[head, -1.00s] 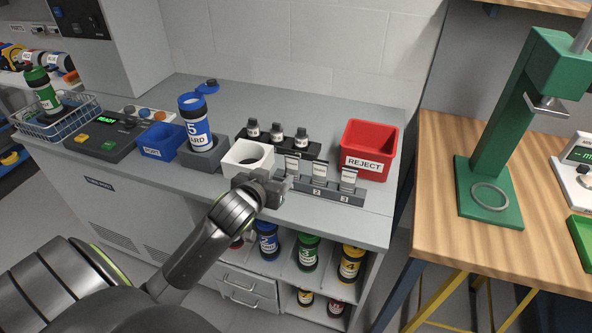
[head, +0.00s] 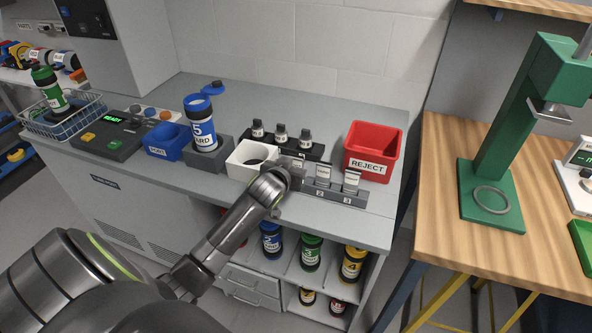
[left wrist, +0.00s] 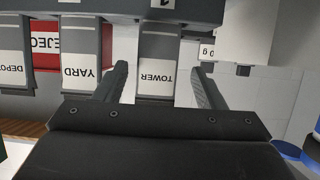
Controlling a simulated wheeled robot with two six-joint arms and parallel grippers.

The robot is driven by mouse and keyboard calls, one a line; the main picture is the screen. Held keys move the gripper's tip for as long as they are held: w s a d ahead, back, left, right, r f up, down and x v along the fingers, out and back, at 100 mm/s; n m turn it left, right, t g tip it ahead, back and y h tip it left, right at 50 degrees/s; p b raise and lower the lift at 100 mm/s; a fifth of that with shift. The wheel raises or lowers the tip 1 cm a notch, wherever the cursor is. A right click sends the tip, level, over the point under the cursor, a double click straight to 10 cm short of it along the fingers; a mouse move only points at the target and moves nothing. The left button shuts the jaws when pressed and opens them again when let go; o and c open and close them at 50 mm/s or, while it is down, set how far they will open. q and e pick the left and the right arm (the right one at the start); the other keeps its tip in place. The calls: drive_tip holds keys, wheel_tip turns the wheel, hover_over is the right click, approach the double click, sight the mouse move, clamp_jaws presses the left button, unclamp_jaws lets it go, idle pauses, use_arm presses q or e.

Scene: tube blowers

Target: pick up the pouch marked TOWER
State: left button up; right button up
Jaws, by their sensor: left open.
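The TOWER pouch (left wrist: 157,75) is grey with a white label, upside down in the left wrist view. It stands in a dark slotted rack (left wrist: 160,14), which shows in the head view (head: 340,196). My left gripper (left wrist: 160,72) is open, with one finger on each side of the TOWER pouch. In the head view my left gripper (head: 292,178) covers the rack's left end and hides most of that pouch. The YARD pouch (left wrist: 82,72) and the DEPOT pouch (left wrist: 12,68) stand beside it. My right gripper is not in view.
Several dark-capped bottles (head: 281,140) stand behind the rack. A red REJECT bin (head: 372,150) is at the right. A blue bottle (head: 201,125) and blue bin (head: 167,142) are farther left.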

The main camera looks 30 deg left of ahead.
use_arm(q)
drive_tip(key=shift+x, duration=1.8)
drive_tip(key=shift+d, duration=0.15)
drive_tip(key=c, duration=1.1)
